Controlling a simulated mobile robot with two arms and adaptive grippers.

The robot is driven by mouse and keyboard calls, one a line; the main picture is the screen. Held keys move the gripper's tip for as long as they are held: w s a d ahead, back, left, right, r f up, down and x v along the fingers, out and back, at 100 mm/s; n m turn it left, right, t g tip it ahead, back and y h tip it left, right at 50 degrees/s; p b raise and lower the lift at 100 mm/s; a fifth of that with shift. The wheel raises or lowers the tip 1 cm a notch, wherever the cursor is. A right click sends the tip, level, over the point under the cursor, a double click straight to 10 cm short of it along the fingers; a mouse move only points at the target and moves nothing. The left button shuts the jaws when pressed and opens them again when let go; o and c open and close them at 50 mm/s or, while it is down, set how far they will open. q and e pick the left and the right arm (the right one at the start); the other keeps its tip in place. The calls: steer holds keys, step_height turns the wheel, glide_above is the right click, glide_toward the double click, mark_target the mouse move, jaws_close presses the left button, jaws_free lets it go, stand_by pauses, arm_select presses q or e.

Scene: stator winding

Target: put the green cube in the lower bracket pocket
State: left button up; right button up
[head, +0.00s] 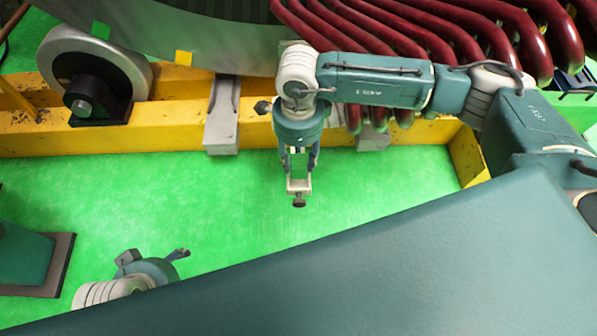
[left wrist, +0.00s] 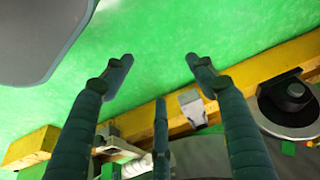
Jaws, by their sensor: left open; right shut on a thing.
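A small green square (head: 101,30), possibly the green cube, shows on the large grey curved stator shell at upper left. It also shows in the left wrist view (left wrist: 288,148). Grey brackets (head: 222,118) (head: 373,137) sit on the yellow beam. I cannot tell which has the lower pocket. My right gripper (head: 299,170) points down in front of the beam and is shut on a small pale U-shaped piece (head: 299,186) with a dark knob. My left gripper (head: 155,258) is low at left; its fingers are apart and empty in the left wrist view (left wrist: 159,62).
A yellow beam (head: 175,138) runs across the back. A roller (head: 95,68) on a black mount stands at upper left. A yellow square (head: 183,57) is on the stator shell. Dark red coils (head: 400,35) overhang at upper right. The green floor (head: 200,200) is clear between the arms.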

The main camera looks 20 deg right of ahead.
mark_target(299, 171)
step_height(299, 171, down, 6)
steer(key=shift+f+b, duration=0.1)
steer(key=shift+b, duration=0.45)
arm_select(q)
steer(key=w+d+r+t+h, duration=0.1)
steer(key=w+d+r+t, duration=0.1)
steer(key=w, duration=0.5)
steer(key=shift+w+d+r+t, duration=0.15)
steer(key=shift+r+t, duration=0.1)
steer(key=shift+t, duration=0.45)
steer(key=shift+w, duration=0.1)
arm_select(e)
steer(key=shift+f, duration=0.1)
arm_select(q)
steer(key=shift+w+d+r, duration=0.15)
steer(key=shift+w+r, duration=0.1)
steer(key=shift+w, duration=0.1)
arm_select(e)
steer(key=o, duration=1.2)
steer(key=shift+c, duration=0.2)
